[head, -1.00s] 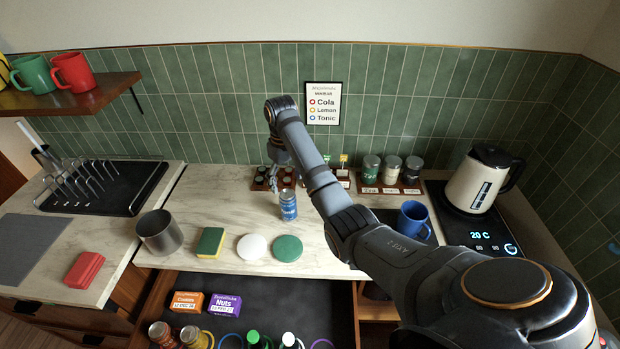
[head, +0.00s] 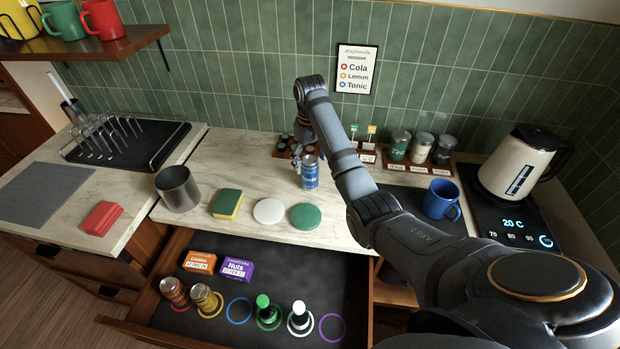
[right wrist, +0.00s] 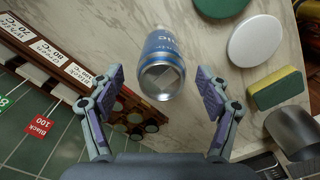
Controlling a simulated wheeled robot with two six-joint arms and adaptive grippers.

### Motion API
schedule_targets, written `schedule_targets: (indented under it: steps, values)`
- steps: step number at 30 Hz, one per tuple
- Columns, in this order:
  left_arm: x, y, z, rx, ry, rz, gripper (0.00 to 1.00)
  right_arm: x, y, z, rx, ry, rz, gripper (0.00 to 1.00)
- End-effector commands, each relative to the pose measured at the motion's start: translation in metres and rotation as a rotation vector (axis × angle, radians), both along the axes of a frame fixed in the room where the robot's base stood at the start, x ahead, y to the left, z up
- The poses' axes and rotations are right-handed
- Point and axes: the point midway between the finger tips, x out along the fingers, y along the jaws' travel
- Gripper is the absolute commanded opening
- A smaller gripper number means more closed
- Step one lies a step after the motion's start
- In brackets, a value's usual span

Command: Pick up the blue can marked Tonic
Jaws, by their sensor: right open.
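The blue Tonic can (head: 310,174) stands upright on the marble counter, in front of the small dark rack. It has a silver top. My right gripper (head: 297,158) is just behind and left of the can in the head view. In the right wrist view the open fingers (right wrist: 160,76) lie either side of the can (right wrist: 163,52), with a gap on each side. The can's body extends beyond the fingertips there, and I see no contact. My left gripper is not in view.
A green disc (head: 305,217), white disc (head: 269,211), sponge (head: 227,204) and metal pot (head: 178,188) stand left of or before the can. A blue mug (head: 441,199) and kettle (head: 519,163) are right.

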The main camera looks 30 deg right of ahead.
Motion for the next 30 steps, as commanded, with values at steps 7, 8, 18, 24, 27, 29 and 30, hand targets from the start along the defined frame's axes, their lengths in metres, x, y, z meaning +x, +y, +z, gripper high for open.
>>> schedule_targets:
  steps: [7, 8, 18, 24, 27, 29, 30]
  values:
    - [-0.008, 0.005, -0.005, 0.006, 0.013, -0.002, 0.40, -0.002, 0.002, -0.034, 0.000, 0.000, -0.001, 0.77]
    - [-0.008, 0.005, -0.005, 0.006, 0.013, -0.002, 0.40, -0.002, 0.002, -0.034, 0.000, -0.001, -0.001, 0.77]
    - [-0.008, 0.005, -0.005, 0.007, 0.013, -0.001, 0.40, -0.002, 0.002, -0.034, 0.000, -0.001, -0.001, 0.48]
    - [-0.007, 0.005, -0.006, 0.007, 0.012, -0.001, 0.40, -0.002, 0.002, -0.034, 0.000, -0.001, -0.001, 0.21]
    - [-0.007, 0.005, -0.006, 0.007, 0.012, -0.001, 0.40, -0.002, 0.002, -0.035, 0.000, -0.001, -0.001, 0.07]
    - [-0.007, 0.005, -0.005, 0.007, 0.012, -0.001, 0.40, -0.002, 0.002, -0.034, 0.000, -0.002, -0.001, 0.07]
    - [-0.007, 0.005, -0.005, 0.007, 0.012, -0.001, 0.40, -0.002, 0.002, -0.034, 0.000, -0.002, -0.001, 0.07]
